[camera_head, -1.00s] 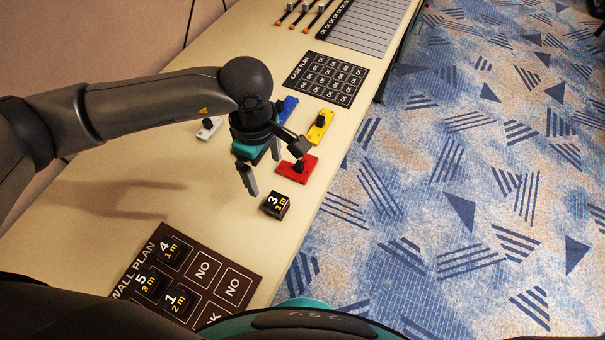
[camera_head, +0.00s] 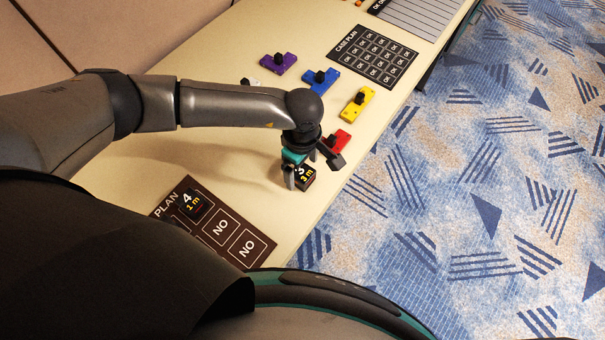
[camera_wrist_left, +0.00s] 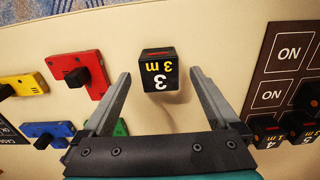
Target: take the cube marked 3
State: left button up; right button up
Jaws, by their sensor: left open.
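The black cube marked 3 (camera_head: 305,176), with "3 m" in yellow, sits on the cream table. In the head view my left gripper (camera_head: 300,180) is over it and partly covers it. In the left wrist view the cube (camera_wrist_left: 158,70) lies ahead of and between the open fingers of my left gripper (camera_wrist_left: 159,82), with a gap on both sides. It looks slightly beyond the fingertips, and no finger visibly touches it. My right gripper is not in view.
The red block (camera_head: 336,140) is close behind the cube, with the yellow (camera_head: 357,104), blue (camera_head: 321,81) and purple (camera_head: 278,63) blocks farther back. The table's right edge is near.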

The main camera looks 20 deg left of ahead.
pick_arm(q)
jog(key=shift+f, duration=1.3)
jog(key=c, duration=1.4)
jog(key=shift+c, duration=0.4)
jog(key=shift+r, duration=0.2)
